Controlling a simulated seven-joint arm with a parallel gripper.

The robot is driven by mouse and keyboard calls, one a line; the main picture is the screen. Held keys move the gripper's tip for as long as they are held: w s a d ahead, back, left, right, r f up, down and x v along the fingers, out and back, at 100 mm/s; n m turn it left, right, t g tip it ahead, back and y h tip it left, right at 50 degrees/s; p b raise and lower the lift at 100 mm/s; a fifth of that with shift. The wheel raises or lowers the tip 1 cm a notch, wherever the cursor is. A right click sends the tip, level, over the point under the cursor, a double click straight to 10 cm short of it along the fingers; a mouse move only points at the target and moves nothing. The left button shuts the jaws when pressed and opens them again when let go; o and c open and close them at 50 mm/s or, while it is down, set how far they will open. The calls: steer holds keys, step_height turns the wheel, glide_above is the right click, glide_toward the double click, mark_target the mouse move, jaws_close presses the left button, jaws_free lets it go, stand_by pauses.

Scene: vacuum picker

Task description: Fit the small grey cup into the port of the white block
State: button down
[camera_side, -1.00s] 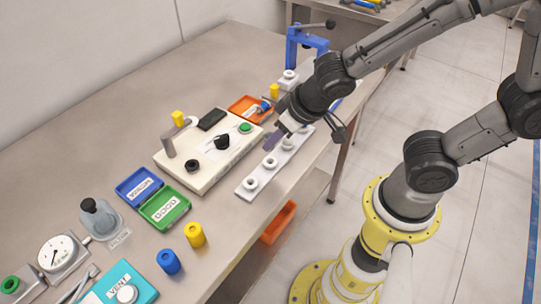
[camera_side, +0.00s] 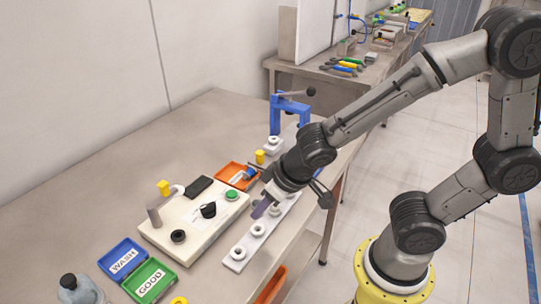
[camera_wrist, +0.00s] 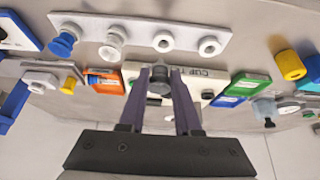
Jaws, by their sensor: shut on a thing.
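The white block (camera_side: 178,243) lies flat on the bench in the side view, with a dark round knob, a black part and a green button on top. It also shows in the wrist view (camera_wrist: 207,93), partly hidden behind my gripper and bearing the letters "CUP T". My gripper (camera_side: 262,208) is above the bench between the block and the white strip, pointing down. In the wrist view its two purple fingers (camera_wrist: 160,90) are shut on a small dark grey piece, which appears to be the grey cup (camera_wrist: 160,84). I cannot tell which spot on the block is the port.
A white strip (camera_side: 248,243) with several round fittings lies along the bench's front edge. An orange tray (camera_side: 233,183), a blue clamp stand (camera_side: 288,112) and a yellow piece (camera_side: 163,187) stand nearby. Blue WASH (camera_side: 124,262) and green GOOD (camera_side: 150,285) boxes lie at lower left.

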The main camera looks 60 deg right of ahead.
steer(key=w+d+r+m+h, duration=0.1)
steer(key=w+d+r+m, duration=0.1)
steer(key=w+d+r, duration=0.3)
steer(key=w+d+r+m+h, duration=0.1)
steer(key=w+d+r+m, duration=0.15)
steer(key=w+d, duration=0.35)
steer(key=w+d+m+g+h, duration=0.1)
steer(key=w+d+m, duration=0.1)
steer(key=d, duration=0.7)
steer(key=w+d+m+h, duration=0.1)
steer(key=w+d+m, duration=0.15)
steer(key=d, duration=0.55)
steer(key=shift+s+d+f, duration=0.1)
steer(key=shift+s+f, duration=0.05)
steer(key=shift+f, duration=0.85)
steer(key=shift+s+f, duration=0.2)
steer(key=shift+f, duration=0.85)
steer(key=shift+s+d+f, duration=0.1)
steer(key=shift+s+f, duration=0.05)
steer(key=shift+f, duration=0.85)
steer(key=c, duration=1.2)
jaws_free()
jaws_close()
